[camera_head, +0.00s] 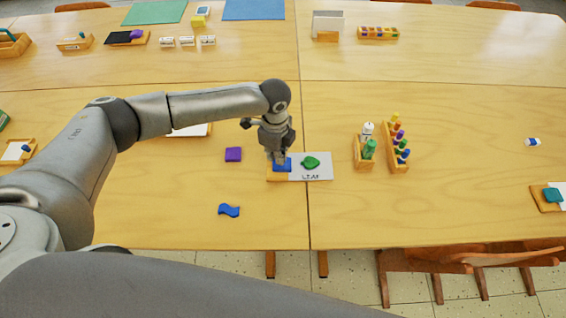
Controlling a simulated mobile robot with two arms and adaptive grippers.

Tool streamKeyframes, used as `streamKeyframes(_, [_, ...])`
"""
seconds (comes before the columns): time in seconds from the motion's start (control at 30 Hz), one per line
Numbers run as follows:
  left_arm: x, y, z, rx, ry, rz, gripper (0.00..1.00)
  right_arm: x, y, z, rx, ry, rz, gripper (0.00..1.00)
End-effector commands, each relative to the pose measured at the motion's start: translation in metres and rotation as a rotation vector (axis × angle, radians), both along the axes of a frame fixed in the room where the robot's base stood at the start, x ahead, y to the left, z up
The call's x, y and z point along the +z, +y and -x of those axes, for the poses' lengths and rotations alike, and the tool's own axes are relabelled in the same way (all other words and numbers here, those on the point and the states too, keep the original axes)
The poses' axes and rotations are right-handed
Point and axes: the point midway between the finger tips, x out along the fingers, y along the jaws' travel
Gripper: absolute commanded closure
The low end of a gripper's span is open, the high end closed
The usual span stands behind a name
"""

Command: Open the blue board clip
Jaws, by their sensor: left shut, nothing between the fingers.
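The blue board clip (283,167) sits at the left end of a small wooden board (279,178) near the middle of the table. A white card (321,171) marked with a green leaf shape (311,162) and lettering lies to its right. My left gripper (279,158) points down right above the clip, its fingers shut and partly covering it. Whether the fingertips touch the clip cannot be told. My right gripper is not in view.
Wooden holders with bottles (364,150) and coloured markers (396,145) stand to the right. The table front between them is clear. Chairs (430,262) stand at the front edge.

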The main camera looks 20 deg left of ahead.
Motion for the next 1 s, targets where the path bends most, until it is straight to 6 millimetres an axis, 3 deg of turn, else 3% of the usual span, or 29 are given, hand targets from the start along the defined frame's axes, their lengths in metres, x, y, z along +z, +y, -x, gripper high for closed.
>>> streamKeyframes(1.0, [-0.014,0.000,0.000,0.000,0.000,0.000,1.00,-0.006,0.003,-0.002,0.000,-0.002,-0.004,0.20])
